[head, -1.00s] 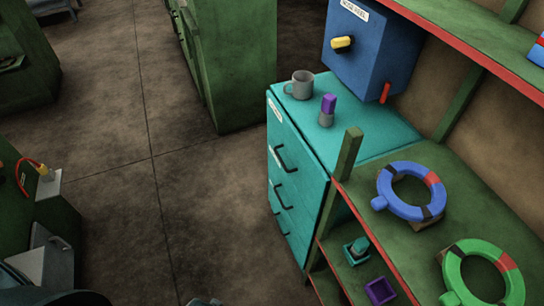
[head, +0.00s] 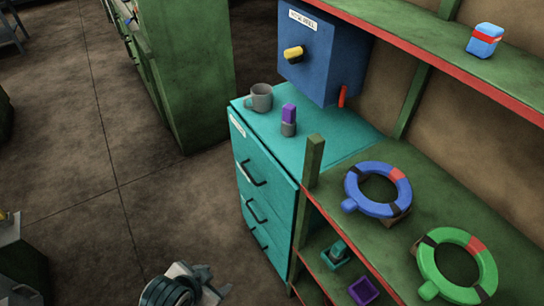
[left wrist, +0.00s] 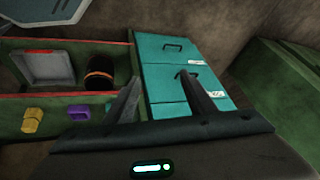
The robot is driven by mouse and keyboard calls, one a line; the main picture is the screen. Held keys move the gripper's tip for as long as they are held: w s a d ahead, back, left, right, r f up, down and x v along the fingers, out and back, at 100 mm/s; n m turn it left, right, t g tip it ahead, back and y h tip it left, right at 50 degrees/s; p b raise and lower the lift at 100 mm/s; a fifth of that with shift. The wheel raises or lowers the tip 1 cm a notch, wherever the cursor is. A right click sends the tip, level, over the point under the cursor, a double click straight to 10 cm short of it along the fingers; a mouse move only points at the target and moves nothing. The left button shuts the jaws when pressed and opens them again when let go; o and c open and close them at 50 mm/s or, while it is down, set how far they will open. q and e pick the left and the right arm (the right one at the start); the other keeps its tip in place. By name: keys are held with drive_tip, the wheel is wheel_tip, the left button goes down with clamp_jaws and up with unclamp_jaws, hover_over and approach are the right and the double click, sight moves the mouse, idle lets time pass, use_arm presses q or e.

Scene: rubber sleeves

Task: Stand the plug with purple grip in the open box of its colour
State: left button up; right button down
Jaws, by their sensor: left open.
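The plug with purple grip (head: 289,116) stands upright on top of the teal drawer cabinet (head: 262,195), its lower part grey. A purple open box (head: 363,291) sits on the lower green shelf, right of the cabinet, and looks empty. In the left wrist view a purple shape (left wrist: 80,112) shows on a shelf; I cannot tell if it is that box. My left gripper (head: 200,277) is low at the bottom of the head view, away from plug and box. In the left wrist view the gripper (left wrist: 157,92) is open and empty. My right gripper is not in view.
A grey mug (head: 261,98) stands left of the plug, and a blue wall box (head: 325,60) is behind it. A green post (head: 313,160) rises by the cabinet. A teal box with a teal piece (head: 335,254) is beside the purple box.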

use_arm(q)
drive_tip(key=w+d+r+m+t+h, duration=0.1)
drive_tip(key=w+d+r+m+t, duration=0.1)
drive_tip(key=w+d+r+m, duration=0.4)
drive_tip(key=w+d+r+m+t+h, duration=0.1)
drive_tip(key=w+d+r+m+h, duration=0.15)
drive_tip(key=w+m, duration=0.4)
drive_tip(key=m+t+h, duration=0.2)
drive_tip(key=m, duration=2.1)
approach(285, 118)
drive_tip(key=s, duration=0.1)
drive_tip(key=shift+s+a+r, duration=0.2)
drive_tip(key=shift+a+r, duration=0.15)
drive_tip(key=shift+w+d, duration=0.1)
drive_tip(key=shift+y, duration=0.25)
drive_tip(key=p+x, duration=0.3)
drive_tip(key=x, duration=0.7)
drive_tip(key=shift+w+d, duration=0.2)
drive_tip(key=shift+w, duration=0.1)
drive_tip(key=shift+w+d+f, duration=0.25)
drive_tip(key=shift+w+f, duration=0.1)
drive_tip(key=shift+w, duration=0.15)
drive_tip(key=shift+d, duration=0.1)
